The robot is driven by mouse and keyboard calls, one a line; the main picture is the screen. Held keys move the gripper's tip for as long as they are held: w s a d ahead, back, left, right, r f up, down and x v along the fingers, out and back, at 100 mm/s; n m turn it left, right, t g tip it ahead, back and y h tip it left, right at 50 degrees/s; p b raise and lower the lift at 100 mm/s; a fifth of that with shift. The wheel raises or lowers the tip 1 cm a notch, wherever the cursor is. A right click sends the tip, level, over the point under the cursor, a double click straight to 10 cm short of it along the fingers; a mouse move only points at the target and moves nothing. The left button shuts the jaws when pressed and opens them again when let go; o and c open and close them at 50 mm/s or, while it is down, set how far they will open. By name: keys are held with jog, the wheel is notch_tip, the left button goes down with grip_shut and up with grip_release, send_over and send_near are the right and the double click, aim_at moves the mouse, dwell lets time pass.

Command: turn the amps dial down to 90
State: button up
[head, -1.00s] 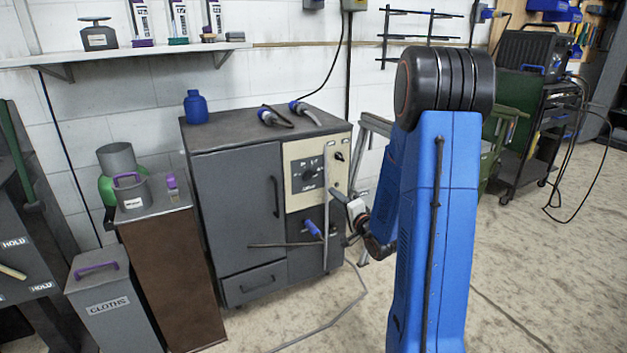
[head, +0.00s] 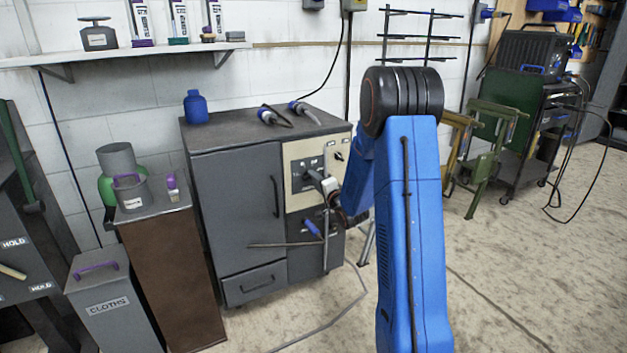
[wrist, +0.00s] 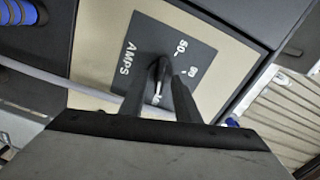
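The amps dial (wrist: 160,72) is a black knob on a dark square plate (wrist: 128,35) marked AMPS in the wrist view. The number 50 and another, less clear number show on the plate. A white mark shows near the knob, but I cannot tell what it points to. My gripper (wrist: 162,82) has its two dark fingers apart, one on each side of the knob. I cannot tell whether they touch it. In the head view my gripper (head: 314,177) is at the cream panel (head: 299,151) of the grey cabinet (head: 235,190), mostly covering the dial.
A pale cable (head: 340,313) lies on the floor. Open floor (head: 530,270) is to the right.

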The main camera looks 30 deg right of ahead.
jog(key=shift+w, duration=0.75)
jog(key=shift+c, duration=0.2)
grip_shut()
jog(key=shift+n, duration=0.4)
jog(key=shift+a+n, duration=0.2)
jog(key=shift+n, duration=9.3)
